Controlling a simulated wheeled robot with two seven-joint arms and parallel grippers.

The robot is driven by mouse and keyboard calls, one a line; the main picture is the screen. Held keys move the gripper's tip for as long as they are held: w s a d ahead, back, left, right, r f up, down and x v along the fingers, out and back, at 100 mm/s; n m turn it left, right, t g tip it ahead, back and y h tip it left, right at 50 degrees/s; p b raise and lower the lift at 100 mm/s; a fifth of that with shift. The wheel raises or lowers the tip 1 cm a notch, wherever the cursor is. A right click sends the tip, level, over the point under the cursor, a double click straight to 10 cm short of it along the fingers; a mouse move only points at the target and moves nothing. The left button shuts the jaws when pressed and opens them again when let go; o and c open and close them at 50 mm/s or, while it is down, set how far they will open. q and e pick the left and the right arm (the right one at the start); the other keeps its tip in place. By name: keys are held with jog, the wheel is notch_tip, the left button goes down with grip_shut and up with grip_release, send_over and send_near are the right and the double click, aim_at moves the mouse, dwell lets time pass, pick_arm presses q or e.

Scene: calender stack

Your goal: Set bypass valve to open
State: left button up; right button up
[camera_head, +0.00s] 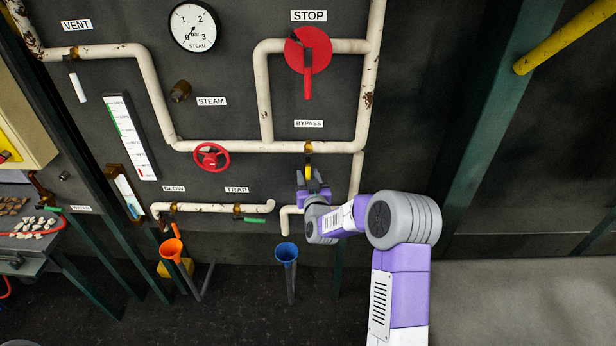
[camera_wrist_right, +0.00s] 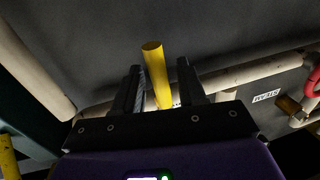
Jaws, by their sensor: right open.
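The bypass valve is a brass body (camera_head: 308,148) on the cream pipe under the BYPASS label (camera_head: 308,124). Its yellow handle (camera_head: 308,173) hangs down from it, roughly at right angles to the horizontal pipe. My right gripper (camera_head: 313,181) is at the lower part of the handle. In the right wrist view the yellow handle (camera_wrist_right: 157,77) stands between the two black fingers of my open right gripper (camera_wrist_right: 160,68). Gaps show on both sides, wider on the right. The handle's lower end is partly hidden in the head view. My left gripper is not in view.
The red STOP lever (camera_head: 307,50) is above, and a red handwheel (camera_head: 211,157) is to the left. The green TRAP handle (camera_head: 249,220) and a blue funnel (camera_head: 287,254) lie below left. A vertical pipe (camera_head: 356,175) runs close on the right.

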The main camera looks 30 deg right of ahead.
jog(key=shift+w, duration=0.2)
jog(key=shift+c, duration=0.2)
grip_shut()
